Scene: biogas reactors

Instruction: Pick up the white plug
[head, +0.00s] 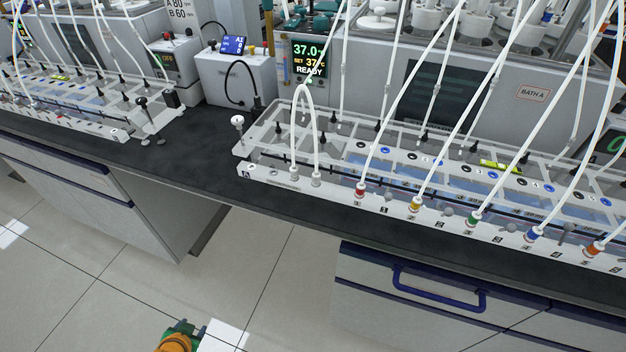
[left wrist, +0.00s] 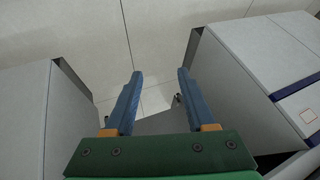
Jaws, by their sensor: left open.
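A small white plug-like piece with a round head (head: 238,121) stands upright at the left end of the clear rack (head: 262,172) on the bench. My left gripper (head: 188,326) shows only in part at the bottom edge of the head view, low in front of the bench and well away from that piece. In the left wrist view my left gripper (left wrist: 160,75) has its two blue fingers apart, with nothing between them. No plug shows in that view. My right gripper is not in view.
White tubes (head: 398,95) with coloured ends rise from the right rack. A controller reading READY (head: 308,60) stands behind. Below are drawers with a blue handle (head: 440,292) and open floor (head: 255,255).

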